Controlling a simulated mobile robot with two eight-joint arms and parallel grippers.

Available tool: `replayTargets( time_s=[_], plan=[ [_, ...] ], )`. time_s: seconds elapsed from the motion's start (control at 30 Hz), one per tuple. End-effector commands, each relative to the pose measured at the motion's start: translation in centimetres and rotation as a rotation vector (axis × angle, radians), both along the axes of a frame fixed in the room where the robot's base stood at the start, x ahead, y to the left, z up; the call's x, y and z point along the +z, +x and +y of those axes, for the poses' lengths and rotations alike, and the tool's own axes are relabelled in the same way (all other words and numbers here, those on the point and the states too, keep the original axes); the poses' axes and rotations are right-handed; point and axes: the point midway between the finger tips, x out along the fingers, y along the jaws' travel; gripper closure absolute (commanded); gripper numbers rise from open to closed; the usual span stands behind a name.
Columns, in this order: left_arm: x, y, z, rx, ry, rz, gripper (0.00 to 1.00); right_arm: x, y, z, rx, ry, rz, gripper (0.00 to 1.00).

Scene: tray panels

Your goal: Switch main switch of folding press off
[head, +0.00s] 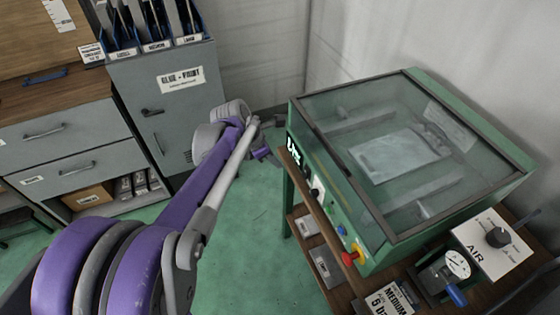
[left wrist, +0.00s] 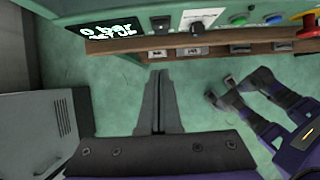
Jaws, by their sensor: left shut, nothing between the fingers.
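The folding press is a green machine with a clear, dark-framed lid (head: 400,150), closed, at the right of the head view. A control strip runs along its left side. A black switch on a white plate (left wrist: 198,20), likely the main switch, sits there in the left wrist view; it also shows small in the head view (head: 317,189). Its position is too small to tell. Beside it is a smaller black switch (left wrist: 161,24). My left gripper (left wrist: 160,76) is shut and empty, its fingertips apart from the strip and below the smaller switch in the picture.
A lit display (left wrist: 112,31), green button (left wrist: 238,19), blue button (left wrist: 273,19) and red knob on yellow (head: 352,255) share the strip. A wooden ledge (left wrist: 130,46) runs below. Grey cabinets (head: 165,90) stand left. A white AIR panel (head: 480,258) lies right. Green floor (head: 245,235) is clear between.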

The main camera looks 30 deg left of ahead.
Motion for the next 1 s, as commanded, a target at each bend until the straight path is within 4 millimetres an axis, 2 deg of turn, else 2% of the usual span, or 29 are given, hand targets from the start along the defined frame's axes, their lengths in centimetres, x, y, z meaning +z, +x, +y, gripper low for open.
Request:
replayTargets(
  time_s=[0.2,0.37,0.6,1.0],
  plan=[
    [-4.4,1.8,-1.2,-0.003,0.001,0.001,1.00,-0.5,-0.1,0.0,0.000,0.000,0.002,1.00],
    [-7.1,3.1,-2.2,-0.004,0.000,0.000,1.00,-0.7,-0.1,0.0,0.000,0.000,0.003,1.00],
    [-7.7,5.5,-3.7,-0.001,0.000,0.001,1.00,-0.4,-0.1,0.0,0.000,0.000,0.002,1.00],
    [-7.9,6.0,-4.0,0.000,0.001,0.001,1.00,-0.4,-0.1,0.0,0.000,0.000,0.002,1.00]
  ],
)
